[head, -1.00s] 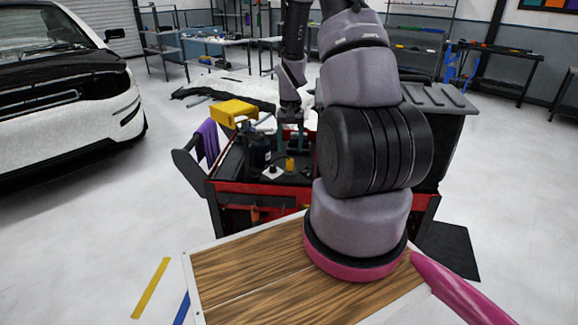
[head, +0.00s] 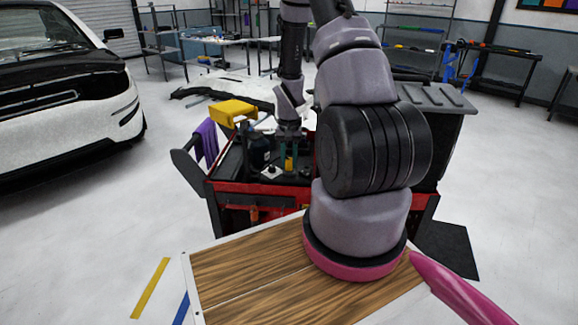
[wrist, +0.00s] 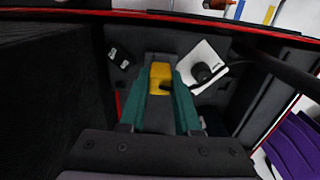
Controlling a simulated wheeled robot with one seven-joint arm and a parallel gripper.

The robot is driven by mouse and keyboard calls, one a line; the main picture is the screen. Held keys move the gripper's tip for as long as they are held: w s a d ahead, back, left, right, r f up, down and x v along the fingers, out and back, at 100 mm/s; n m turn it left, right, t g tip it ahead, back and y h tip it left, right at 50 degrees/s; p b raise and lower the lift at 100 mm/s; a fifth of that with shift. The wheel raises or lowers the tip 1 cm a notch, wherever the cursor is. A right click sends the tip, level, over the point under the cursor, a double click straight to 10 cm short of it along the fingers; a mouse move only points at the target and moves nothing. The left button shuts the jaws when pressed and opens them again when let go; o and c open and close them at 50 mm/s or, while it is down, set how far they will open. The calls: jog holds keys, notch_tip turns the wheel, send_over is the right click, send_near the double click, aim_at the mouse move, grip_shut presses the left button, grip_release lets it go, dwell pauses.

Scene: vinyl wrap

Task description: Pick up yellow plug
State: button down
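The yellow plug (wrist: 160,76) stands in the cart's dark top tray, in the middle of the wrist view. My gripper (wrist: 160,92) points down at it, with one teal finger on each side of the plug. The fingers look spread, and I cannot tell whether they touch it. In the head view my gripper (head: 289,157) is over the cart's top, and the yellow plug (head: 289,164) shows as a small patch between the fingers.
The red and black tool cart (head: 262,189) holds a white item (wrist: 203,66) with a black knob right of the plug. A yellow box (head: 233,111) and a purple cloth (head: 206,142) are at the cart's left side. A dark wall (wrist: 50,95) rises close at left.

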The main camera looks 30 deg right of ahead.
aim_at(289, 159)
jog(key=shift+r, duration=0.1)
notch_tip(289, 159, up, 15)
jog(key=shift+f, duration=0.2)
dwell(1.5)
jog(key=shift+r, duration=0.1)
